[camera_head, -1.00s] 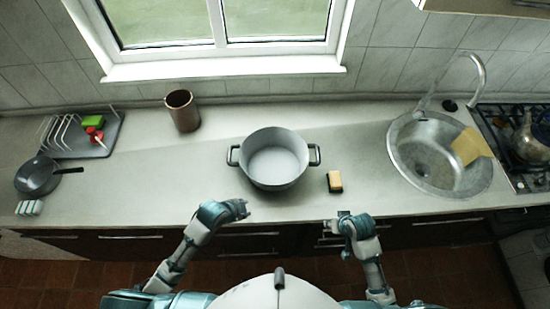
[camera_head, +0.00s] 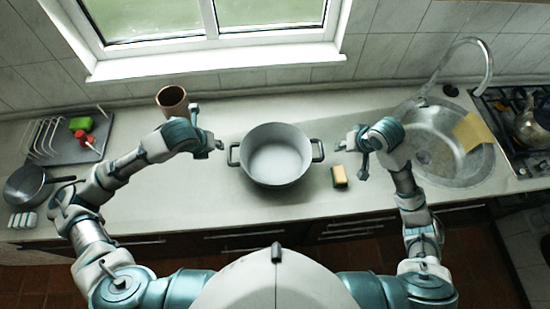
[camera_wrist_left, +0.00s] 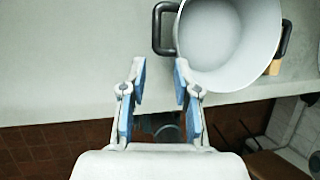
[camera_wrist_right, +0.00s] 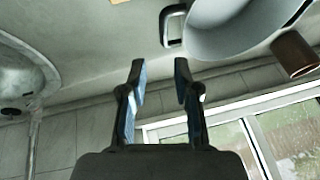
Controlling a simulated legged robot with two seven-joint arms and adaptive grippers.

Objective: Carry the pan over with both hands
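The pan (camera_head: 275,155) is a grey, wide, empty pot with a loop handle on each side. It stands upright on the counter in the middle of the head view. My left gripper (camera_head: 217,145) is open, just left of the left handle and apart from it. In the left wrist view that handle (camera_wrist_left: 158,30) lies ahead of the open fingers (camera_wrist_left: 160,78). My right gripper (camera_head: 343,146) is open, a little right of the right handle. In the right wrist view this handle (camera_wrist_right: 170,27) lies ahead of the open fingers (camera_wrist_right: 163,75). Neither gripper holds anything.
A sponge (camera_head: 339,176) lies right of the pan, close to my right gripper. A brown cup (camera_head: 172,100) stands behind my left arm. A small frying pan (camera_head: 27,184) and a dish rack (camera_head: 72,150) are at left. A sink (camera_head: 455,165) and stove are at right.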

